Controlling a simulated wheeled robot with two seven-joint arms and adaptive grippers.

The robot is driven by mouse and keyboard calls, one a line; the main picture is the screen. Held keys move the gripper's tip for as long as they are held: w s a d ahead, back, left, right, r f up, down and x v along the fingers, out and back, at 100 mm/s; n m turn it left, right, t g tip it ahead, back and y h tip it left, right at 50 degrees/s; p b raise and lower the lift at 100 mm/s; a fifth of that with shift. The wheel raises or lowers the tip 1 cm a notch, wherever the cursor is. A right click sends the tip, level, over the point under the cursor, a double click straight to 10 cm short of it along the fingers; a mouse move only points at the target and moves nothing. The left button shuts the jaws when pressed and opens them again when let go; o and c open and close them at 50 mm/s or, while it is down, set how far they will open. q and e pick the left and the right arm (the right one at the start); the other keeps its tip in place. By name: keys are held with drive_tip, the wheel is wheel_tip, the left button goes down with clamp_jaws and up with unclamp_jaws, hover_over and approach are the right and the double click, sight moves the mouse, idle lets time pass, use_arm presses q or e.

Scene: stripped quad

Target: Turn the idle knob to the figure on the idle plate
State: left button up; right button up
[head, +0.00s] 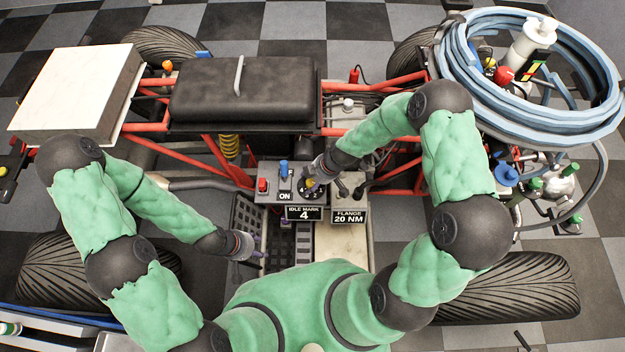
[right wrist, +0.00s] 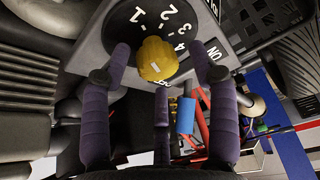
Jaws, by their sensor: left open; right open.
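The yellow idle knob (right wrist: 158,60) sits on a round black dial with white figures; I can make out 1, 2, 3 and 4 in the right wrist view. A small pale mark shows on the knob; I cannot tell surely which figure it points to. The idle plate (head: 304,213) reads "IDLE MARK 4" below the dial. My right gripper (head: 313,176) is at the dial. In the right wrist view its purple fingers (right wrist: 160,68) are open on either side of the knob, with no clear contact. My left gripper (head: 254,254) is open and empty, low at left.
A flange plate (head: 349,217) reading "20 NM" stands to the right. Red frame tubes and a black seat (head: 243,93) lie beyond.

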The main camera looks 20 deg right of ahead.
drive_tip(key=c, duration=1)
drive_tip(key=shift+c, duration=0.3)
